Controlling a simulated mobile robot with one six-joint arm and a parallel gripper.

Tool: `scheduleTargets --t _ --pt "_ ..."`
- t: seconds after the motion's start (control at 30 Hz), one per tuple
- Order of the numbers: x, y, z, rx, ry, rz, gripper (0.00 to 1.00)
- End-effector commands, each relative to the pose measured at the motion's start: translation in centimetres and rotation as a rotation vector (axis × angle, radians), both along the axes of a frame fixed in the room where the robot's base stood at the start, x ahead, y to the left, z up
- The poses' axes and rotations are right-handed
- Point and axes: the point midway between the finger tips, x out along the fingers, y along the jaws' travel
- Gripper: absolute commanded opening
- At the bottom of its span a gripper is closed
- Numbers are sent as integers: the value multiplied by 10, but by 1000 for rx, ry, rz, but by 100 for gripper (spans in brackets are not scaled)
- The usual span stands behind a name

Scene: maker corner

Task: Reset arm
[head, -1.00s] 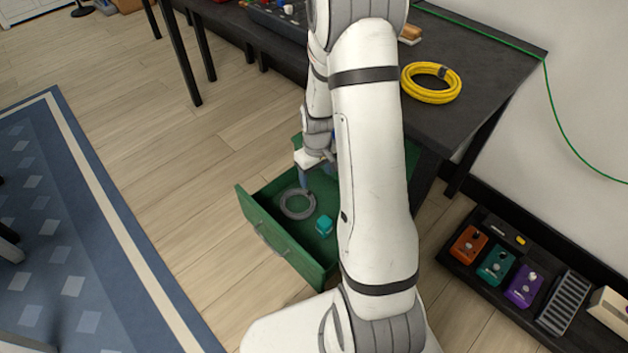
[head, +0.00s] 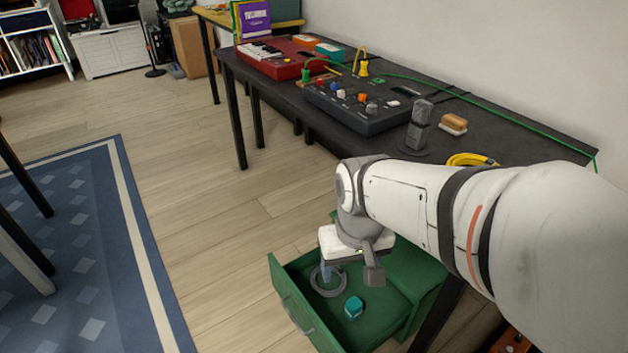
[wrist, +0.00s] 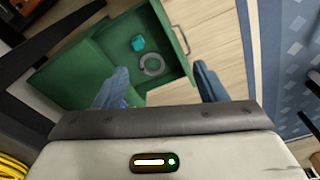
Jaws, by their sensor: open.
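My gripper (wrist: 160,90) is open and empty, with its two blue-grey fingers spread apart in the wrist view. In the head view my gripper (head: 350,270) hangs above the open green drawer (head: 300,312). In the drawer lie a grey coiled cable (head: 328,292) and a small teal block (head: 353,307). The coil (wrist: 152,65) and the teal block (wrist: 138,43) also show in the wrist view, beyond the fingers. In the head view, my arm hides part of the drawer and the table's front edge.
The dark table (head: 520,160) carries a mixer (head: 365,108), a red keyboard (head: 280,58), a microphone (head: 420,125), a brush-like block (head: 453,124) and a yellow cable coil (head: 470,159). A green cable runs along its back. Open wooden floor (head: 200,210) and a blue rug (head: 80,250) lie left.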

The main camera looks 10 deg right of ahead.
Motion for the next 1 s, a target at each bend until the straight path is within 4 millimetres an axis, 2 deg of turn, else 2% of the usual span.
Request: scheduleTargets --t 0.2,0.27,0.33,1.0 --pt "1 -1 2 0 0 -1 65" --pt "1 -1 9 0 -2 -1 65" --pt "1 0 24 0 -5 -1 65" --pt "-3 3 252 2 -80 -4 65"
